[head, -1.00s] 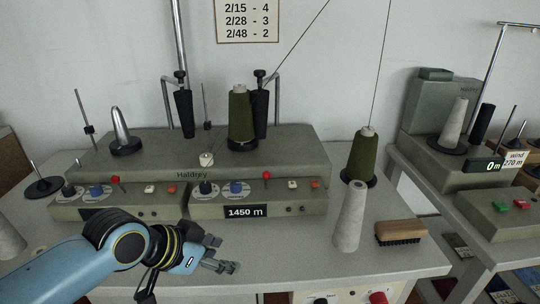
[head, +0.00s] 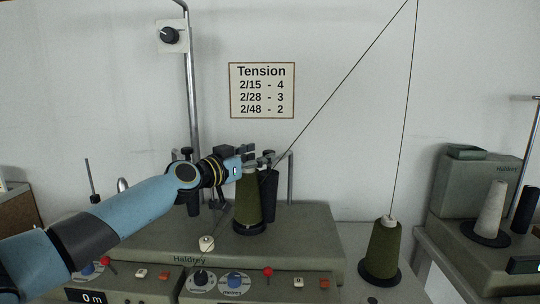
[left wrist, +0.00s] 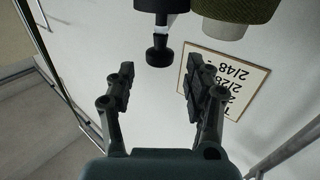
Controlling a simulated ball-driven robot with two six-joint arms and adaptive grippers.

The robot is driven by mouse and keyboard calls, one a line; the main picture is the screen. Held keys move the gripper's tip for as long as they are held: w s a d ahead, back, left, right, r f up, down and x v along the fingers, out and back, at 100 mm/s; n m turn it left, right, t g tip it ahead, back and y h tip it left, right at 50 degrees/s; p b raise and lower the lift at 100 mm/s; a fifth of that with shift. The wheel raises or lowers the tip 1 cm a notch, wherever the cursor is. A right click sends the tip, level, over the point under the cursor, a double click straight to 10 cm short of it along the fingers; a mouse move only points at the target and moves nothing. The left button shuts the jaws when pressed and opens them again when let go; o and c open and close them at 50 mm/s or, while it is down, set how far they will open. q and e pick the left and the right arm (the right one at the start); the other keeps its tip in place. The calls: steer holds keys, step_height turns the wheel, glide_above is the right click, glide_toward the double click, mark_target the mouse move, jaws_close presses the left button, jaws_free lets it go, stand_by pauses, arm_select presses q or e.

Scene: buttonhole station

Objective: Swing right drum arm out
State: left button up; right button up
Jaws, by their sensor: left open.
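The right drum (head: 269,196) is a black tapered cylinder on a bent metal arm (head: 291,182), behind and just right of the olive yarn cone (head: 248,204). My left gripper (head: 262,157) is above the cone and hides the drum's top. In the left wrist view my left gripper (left wrist: 160,70) is open and empty. A black knob (left wrist: 159,52) under the dark drum end shows between its fingers, beyond the tips. The cone's end (left wrist: 222,28) is beside it. I cannot tell whether anything touches. My right gripper is not in view.
The winder body (head: 180,250) carries dials, a red-tipped lever (head: 267,271) and buttons. A thin thread runs upward from near the gripper. A second olive cone (head: 382,251) stands to the right. A tension card (head: 262,91) hangs on the wall.

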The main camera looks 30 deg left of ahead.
mark_target(269, 151)
arm_select(q)
steer(key=w, duration=0.4)
steer(key=shift+w+d, duration=0.25)
steer(key=shift+w, duration=0.1)
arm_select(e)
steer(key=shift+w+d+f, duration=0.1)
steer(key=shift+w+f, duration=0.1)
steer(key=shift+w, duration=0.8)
arm_select(q)
steer(key=shift+c, duration=0.4)
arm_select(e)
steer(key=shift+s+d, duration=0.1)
arm_select(q)
steer(key=shift+c, duration=1.3)
steer(key=c, duration=0.7)
jaws_close()
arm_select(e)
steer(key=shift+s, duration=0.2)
arm_select(q)
steer(key=shift+f, duration=0.1)
